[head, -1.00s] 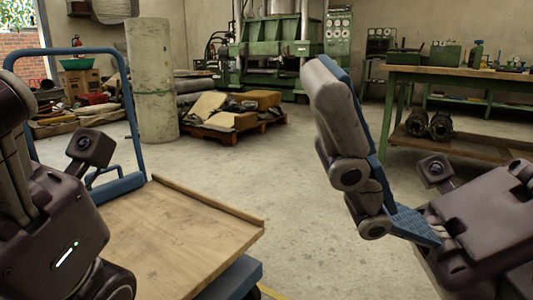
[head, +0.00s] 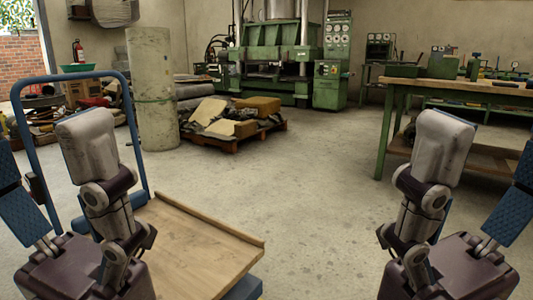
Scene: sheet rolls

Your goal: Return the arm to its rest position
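My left gripper (head: 45,150) is in the lower left, pointing up, its two fingers spread wide with nothing between them. Its outer finger is partly cut off by the left edge. My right gripper (head: 487,145) is in the lower right in a near mirror pose, also spread and empty. Its outer finger is partly cut off by the right edge. The tall pale sheet roll (head: 152,85) stands upright on the floor behind the trolley, apart from both grippers.
The trolley has a blue handle frame and a bare wooden deck (head: 205,245), partly behind my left gripper. A pallet (head: 235,138) with stacked pieces lies beyond. A green press (head: 272,60) stands at the back. A workbench (head: 460,85) is at right. The middle floor is clear.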

